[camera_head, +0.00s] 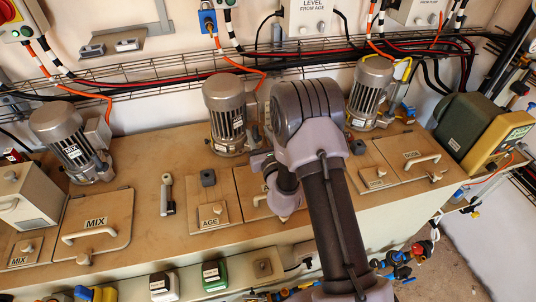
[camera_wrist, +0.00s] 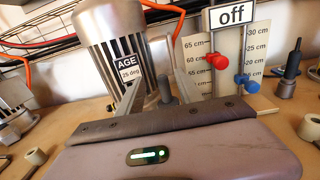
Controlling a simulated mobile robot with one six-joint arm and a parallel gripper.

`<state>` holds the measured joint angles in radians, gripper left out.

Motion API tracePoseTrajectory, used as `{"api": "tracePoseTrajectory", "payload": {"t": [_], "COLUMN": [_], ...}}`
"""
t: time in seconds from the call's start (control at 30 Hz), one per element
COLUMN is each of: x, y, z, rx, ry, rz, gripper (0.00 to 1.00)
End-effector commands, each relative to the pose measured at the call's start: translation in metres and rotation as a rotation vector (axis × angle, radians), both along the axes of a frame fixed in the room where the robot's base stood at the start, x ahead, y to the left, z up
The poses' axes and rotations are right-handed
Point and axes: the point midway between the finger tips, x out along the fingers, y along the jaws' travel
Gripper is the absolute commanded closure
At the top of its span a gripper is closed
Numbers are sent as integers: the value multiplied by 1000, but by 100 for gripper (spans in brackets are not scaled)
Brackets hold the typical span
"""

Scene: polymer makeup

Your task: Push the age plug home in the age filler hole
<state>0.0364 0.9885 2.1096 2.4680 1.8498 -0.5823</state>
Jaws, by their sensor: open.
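In the wrist view my gripper (camera_wrist: 160,78) is open, with one finger at each side of a dark grey upright peg (camera_wrist: 165,92), which looks like the age plug. No clear contact shows between the fingers and the peg. The peg's lower end is hidden behind my gripper's dark front bar, so I cannot tell how deep it sits, and no filler hole shows. The AGE motor (camera_wrist: 120,45) stands just behind it, and also shows in the head view (camera_head: 228,112). In the head view my own arm hides the peg and the fingertips.
A level gauge board (camera_wrist: 222,55) with red and blue pointers stands behind, right of the fingers. A pale collar (camera_wrist: 312,126) lies far right.

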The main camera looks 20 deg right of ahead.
Motion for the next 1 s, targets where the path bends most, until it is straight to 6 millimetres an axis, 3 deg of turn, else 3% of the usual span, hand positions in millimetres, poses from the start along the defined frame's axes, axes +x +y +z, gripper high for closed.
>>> {"api": "tracePoseTrajectory", "payload": {"t": [0.2,0.43,0.6,1.0], "x": [-69,-121,-135,-135], "y": [0,0,0,0], "z": [6,10,13,14], "rx": [2,0,1,0], "ry": [2,-3,-4,-5], "rz": [-1,0,-1,-1], "gripper": [57,57,57,57]}}
